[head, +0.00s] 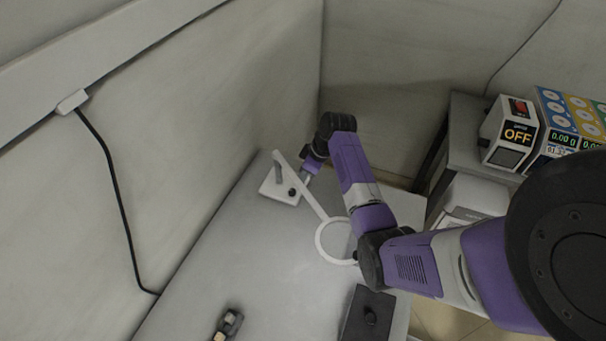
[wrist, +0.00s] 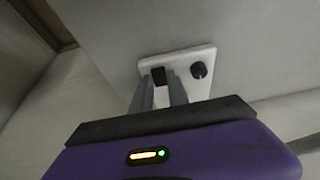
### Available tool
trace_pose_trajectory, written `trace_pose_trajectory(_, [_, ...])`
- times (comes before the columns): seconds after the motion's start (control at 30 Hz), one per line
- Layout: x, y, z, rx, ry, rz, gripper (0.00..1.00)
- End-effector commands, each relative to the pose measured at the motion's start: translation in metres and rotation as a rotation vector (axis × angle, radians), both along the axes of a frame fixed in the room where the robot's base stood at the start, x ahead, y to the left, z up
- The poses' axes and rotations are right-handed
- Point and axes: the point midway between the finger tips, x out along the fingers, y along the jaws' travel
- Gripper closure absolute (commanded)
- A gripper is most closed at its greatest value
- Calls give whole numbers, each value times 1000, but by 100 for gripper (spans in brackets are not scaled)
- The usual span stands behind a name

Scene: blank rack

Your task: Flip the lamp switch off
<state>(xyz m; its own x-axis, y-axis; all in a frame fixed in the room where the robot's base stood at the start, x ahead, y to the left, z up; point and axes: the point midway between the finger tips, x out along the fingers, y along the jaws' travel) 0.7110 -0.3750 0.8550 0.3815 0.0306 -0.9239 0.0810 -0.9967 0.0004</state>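The lamp stands on the table's far end, with a white base (head: 273,189), a slanting white arm and a white ring head (head: 322,243). In the wrist view its base (wrist: 185,62) carries a black rocker switch (wrist: 159,76) and a round dark knob (wrist: 199,70). My gripper (head: 304,178) is at the base's right side in the head view. In the wrist view my gripper (wrist: 160,88) has its two grey fingers apart, with the switch between or just beyond their tips and nothing held. I cannot tell whether they touch the base, or whether the lamp is lit.
A dark box with a knob (head: 370,316) and a small dark item (head: 229,323) lie at the table's near end. A wall runs along the table's left side. A side stand at right holds a device reading OFF (head: 517,134) and colourful boxes (head: 562,110).

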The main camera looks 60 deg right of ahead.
Motion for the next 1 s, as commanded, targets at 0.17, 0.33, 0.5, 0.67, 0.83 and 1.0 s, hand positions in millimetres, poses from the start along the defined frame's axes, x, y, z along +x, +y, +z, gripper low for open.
trace_pose_trajectory(0.17, [0, 0, 1, 1, 5, 0, 100])
trace_pose_trajectory(0.33, [6, 1, 5, -8, 100, 4, 100])
trace_pose_trajectory(0.5, [7, 1, 3, -15, 202, 4, 100])
trace_pose_trajectory(0.67, [7, 1, 2, -18, 221, 0, 100])
trace_pose_trajectory(0.83, [7, 1, 2, -18, 220, 0, 100])
trace_pose_trajectory(1.0, [7, 1, 2, -18, 219, 0, 58])
